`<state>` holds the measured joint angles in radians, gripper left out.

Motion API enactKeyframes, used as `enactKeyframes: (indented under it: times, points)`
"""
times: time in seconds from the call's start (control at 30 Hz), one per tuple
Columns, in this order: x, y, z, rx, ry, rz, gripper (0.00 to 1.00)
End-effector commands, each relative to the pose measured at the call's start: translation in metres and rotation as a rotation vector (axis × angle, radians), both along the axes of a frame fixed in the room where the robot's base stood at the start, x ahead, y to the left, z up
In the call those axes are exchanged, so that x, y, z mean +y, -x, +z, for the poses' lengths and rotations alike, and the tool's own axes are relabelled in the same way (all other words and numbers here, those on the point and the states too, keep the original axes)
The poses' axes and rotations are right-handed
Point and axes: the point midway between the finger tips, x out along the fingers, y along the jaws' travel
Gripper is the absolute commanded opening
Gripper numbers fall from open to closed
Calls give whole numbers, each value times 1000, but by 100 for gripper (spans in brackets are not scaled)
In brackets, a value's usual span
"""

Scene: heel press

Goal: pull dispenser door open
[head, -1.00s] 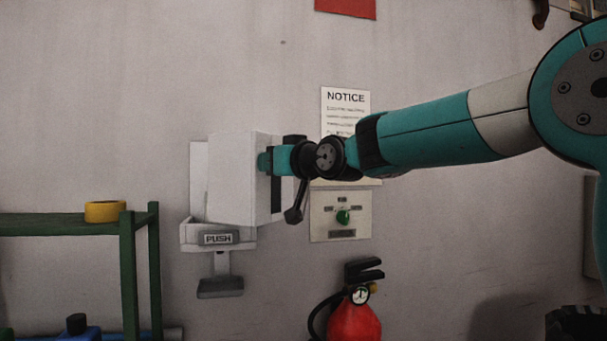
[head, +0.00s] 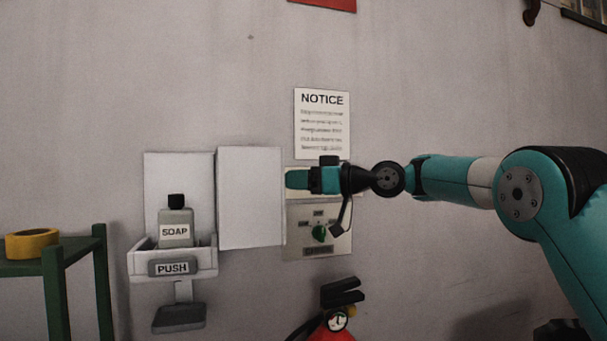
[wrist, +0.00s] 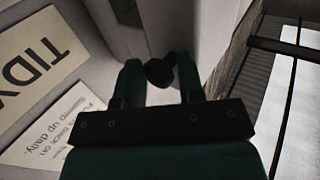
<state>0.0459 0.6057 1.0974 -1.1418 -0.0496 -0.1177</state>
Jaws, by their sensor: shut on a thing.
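The dispenser door (head: 250,198) is a white panel. In the head view it stands swung open to the right of the dispenser's box (head: 180,178). A grey soap bottle (head: 176,228) with a black cap and a SOAP label shows inside the open box, above a PUSH plate (head: 172,268). My gripper (head: 292,180) is at the door's right edge; its fingertips are partly hidden in the head view. In the wrist view my gripper (wrist: 160,80) is shut on a dark round knob (wrist: 161,70) between its two fingers, near a pale panel.
A NOTICE sheet (head: 322,122) and a panel with a green knob (head: 320,233) are on the wall behind my gripper. A red extinguisher (head: 340,333) is below. A green shelf (head: 54,295) with yellow tape (head: 32,244) stands at left.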

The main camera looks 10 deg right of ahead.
Motion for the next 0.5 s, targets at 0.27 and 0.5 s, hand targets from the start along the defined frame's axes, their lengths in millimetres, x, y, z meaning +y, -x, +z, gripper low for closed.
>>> enactKeyframes:
  times: [0.27, 0.5]
  points:
    - [6, -4, 6, -12, -5, -5, 0]
    - [10, -4, 6, -13, -2, -7, 0]
